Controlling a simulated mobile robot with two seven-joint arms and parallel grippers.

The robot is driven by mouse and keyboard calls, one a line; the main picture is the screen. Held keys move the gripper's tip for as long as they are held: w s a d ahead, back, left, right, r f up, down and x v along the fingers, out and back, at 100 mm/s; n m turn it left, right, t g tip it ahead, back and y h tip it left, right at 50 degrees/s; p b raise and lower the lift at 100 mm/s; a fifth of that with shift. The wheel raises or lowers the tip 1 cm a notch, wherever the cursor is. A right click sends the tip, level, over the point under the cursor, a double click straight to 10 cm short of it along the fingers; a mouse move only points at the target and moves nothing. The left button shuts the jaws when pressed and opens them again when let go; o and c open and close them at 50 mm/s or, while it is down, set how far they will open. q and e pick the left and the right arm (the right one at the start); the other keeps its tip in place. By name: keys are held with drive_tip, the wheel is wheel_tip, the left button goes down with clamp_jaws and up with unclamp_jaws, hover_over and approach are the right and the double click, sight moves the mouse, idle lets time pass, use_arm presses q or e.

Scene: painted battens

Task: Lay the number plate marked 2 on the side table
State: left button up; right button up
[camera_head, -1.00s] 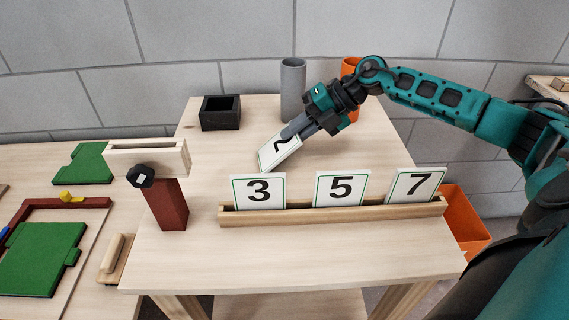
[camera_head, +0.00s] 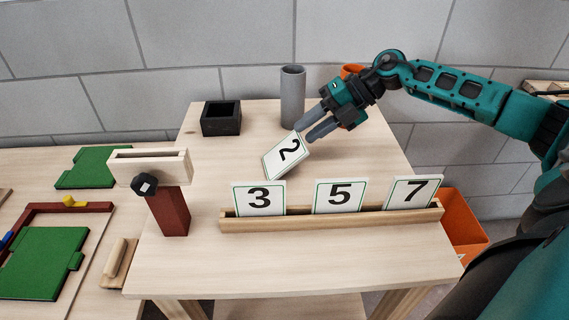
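The number plate marked 2 (camera_head: 286,157) is white with a thin green border and sits over the pale wooden table (camera_head: 300,258), behind the rack. It looks tilted, and I cannot tell whether it is flat on the wood. My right gripper (camera_head: 303,131) is at its upper right edge, with its two grey fingers spread and a gap between them. Whether a finger still touches the plate is unclear. My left gripper is not in view.
A wooden rack (camera_head: 330,219) holds plates 3 (camera_head: 258,199), 5 (camera_head: 339,196) and 7 (camera_head: 412,192). A red post (camera_head: 169,211) stands left. The front strip is clear.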

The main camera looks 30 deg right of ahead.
drive_tip(key=shift+p+v, duration=0.4)
drive_tip(key=shift+v, duration=1.4)
wheel_tip(320, 180, up, 8)
drive_tip(key=s+d+p, duration=0.1)
drive_tip(key=d+p, duration=0.1)
drive_tip(key=p, duration=0.3)
drive_tip(key=shift+p, duration=0.35)
drive_tip(key=shift+s+f, duration=0.1)
